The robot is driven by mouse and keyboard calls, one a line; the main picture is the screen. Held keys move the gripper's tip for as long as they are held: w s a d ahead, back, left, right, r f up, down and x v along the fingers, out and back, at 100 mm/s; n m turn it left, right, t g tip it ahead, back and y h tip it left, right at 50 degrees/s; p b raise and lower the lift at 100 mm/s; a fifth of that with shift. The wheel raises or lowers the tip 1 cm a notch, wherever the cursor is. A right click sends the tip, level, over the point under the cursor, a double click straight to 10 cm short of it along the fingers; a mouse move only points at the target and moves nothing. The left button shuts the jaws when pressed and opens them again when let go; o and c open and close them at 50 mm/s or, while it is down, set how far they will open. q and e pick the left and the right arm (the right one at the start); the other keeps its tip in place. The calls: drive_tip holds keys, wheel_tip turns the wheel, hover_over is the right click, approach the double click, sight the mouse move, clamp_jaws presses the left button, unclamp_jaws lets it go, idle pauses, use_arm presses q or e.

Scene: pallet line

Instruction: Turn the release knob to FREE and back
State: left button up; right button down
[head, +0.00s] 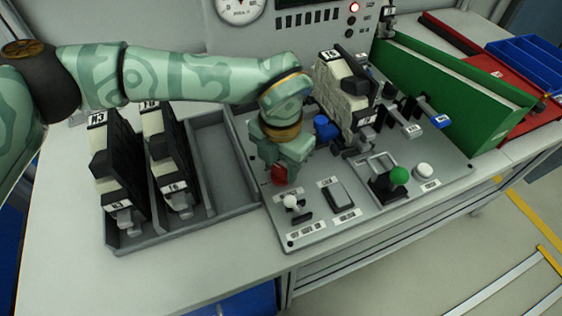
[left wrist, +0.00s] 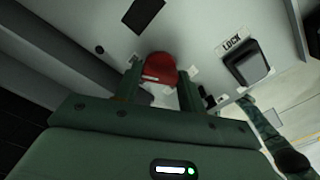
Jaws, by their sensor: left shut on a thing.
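The red release knob (head: 279,175) sits on the left part of the grey control plate (head: 330,228). In the left wrist view the knob (left wrist: 159,68) shows a pale pointer line on its face. My left gripper (head: 281,168) points down over it from above. Its two fingers (left wrist: 158,90) stand on either side of the knob, shut on it. The FREE label cannot be made out, and the gripper hides part of the plate around the knob. A LOCK label (left wrist: 232,42) shows beside a dark rocker (left wrist: 246,66). My right gripper is not in view.
On the plate are a white-tipped toggle (head: 291,202), a green-balled lever (head: 398,176), a white button (head: 423,170) and a blue knob (head: 325,127). A labelled pale block (head: 342,95) stands behind. A grey tray (head: 215,207) with dark units is left; a green panel (head: 450,95) stands right.

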sight(281, 168)
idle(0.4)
use_arm(q)
drive_tip(key=o, duration=1)
wheel_tip(281, 168, up, 16)
drive_tip(key=p, duration=0.3)
drive_tip(key=shift+r+p, duration=0.2)
drive_tip(key=shift+p, duration=0.2)
